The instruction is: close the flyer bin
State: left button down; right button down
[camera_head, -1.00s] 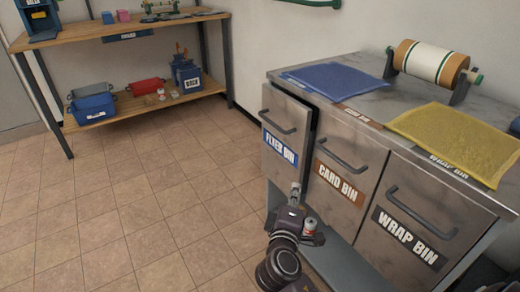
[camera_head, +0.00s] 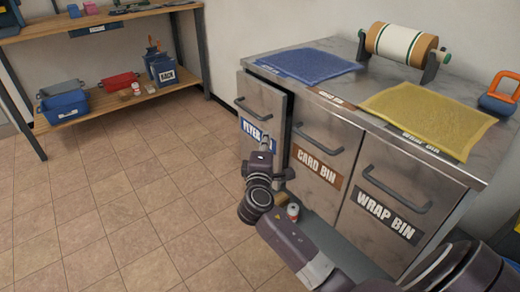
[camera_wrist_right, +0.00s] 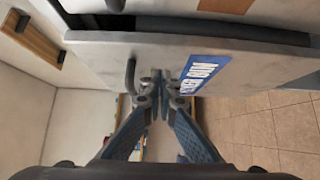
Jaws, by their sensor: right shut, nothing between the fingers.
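The flyer bin (camera_head: 258,104) is the leftmost of the bins in the grey metal cabinet. Its front stands out from the cabinet, with a dark gap along its right side. In the right wrist view the flyer bin's front panel (camera_wrist_right: 240,60) shows its handle (camera_wrist_right: 131,76), its blue label (camera_wrist_right: 204,73) and a dark opening behind its top edge. My right gripper (camera_head: 265,143) is shut and empty in front of the panel, covering part of the label. Its fingertips (camera_wrist_right: 159,84) lie between handle and label, at or very near the panel; contact is unclear. My left gripper is not in view.
The card bin (camera_head: 324,155) and wrap bin (camera_head: 385,203) beside it look closed. Blue (camera_head: 308,65) and yellow (camera_head: 428,115) sheets lie on the cabinet top. Tiled floor at left is clear.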

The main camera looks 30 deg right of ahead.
aim_at(284, 131)
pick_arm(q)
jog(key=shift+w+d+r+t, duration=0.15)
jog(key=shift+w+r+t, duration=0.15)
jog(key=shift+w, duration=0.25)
pick_arm(e)
jog(key=shift+d, duration=1.05)
